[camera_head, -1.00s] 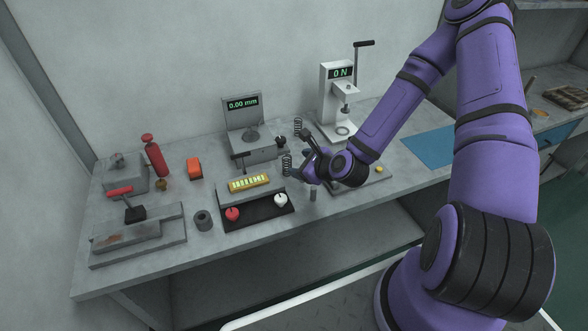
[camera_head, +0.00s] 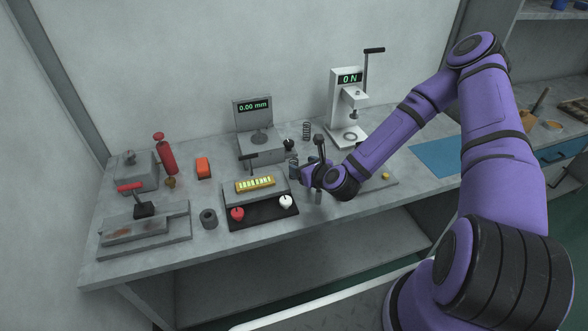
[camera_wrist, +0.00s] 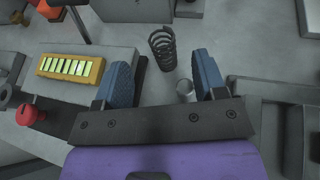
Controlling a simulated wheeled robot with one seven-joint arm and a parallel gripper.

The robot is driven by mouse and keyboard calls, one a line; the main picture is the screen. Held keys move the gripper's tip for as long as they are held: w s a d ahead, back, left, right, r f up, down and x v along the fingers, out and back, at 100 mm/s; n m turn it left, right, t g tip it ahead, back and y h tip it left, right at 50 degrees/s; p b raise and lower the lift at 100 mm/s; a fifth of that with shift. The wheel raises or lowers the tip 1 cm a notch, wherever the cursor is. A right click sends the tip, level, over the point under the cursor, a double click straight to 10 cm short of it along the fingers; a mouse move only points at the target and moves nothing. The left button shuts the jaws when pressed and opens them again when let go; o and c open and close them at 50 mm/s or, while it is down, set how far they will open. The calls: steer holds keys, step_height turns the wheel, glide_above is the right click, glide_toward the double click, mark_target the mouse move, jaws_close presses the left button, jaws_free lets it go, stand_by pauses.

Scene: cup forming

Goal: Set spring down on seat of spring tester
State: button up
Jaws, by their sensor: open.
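A second dark spring (camera_head: 307,130) stands farther back, left of the spring tester (camera_head: 343,100). The white tester reads 0 N, and its ring-shaped seat (camera_head: 350,136) is bare below the plunger. In the wrist view, my gripper (camera_wrist: 165,75) is open with its two blue-grey fingers apart and nothing between the pads. One spring (camera_wrist: 163,48) shows beyond the gap, clear of both fingers.
A small metal cylinder (camera_wrist: 185,90) stands near the right finger. The fixture with the yellow level block (camera_head: 255,184) and red (camera_head: 237,214) and white knobs is at left. The 0.00 mm gauge (camera_head: 257,130) stands behind. A blue mat (camera_head: 437,156) lies right.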

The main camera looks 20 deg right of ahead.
mark_target(296, 163)
steer(key=shift+x, duration=2.4)
steer(key=shift+d, duration=0.1)
steer(key=c, duration=1.1)
steer(key=shift+o, duration=0.2)
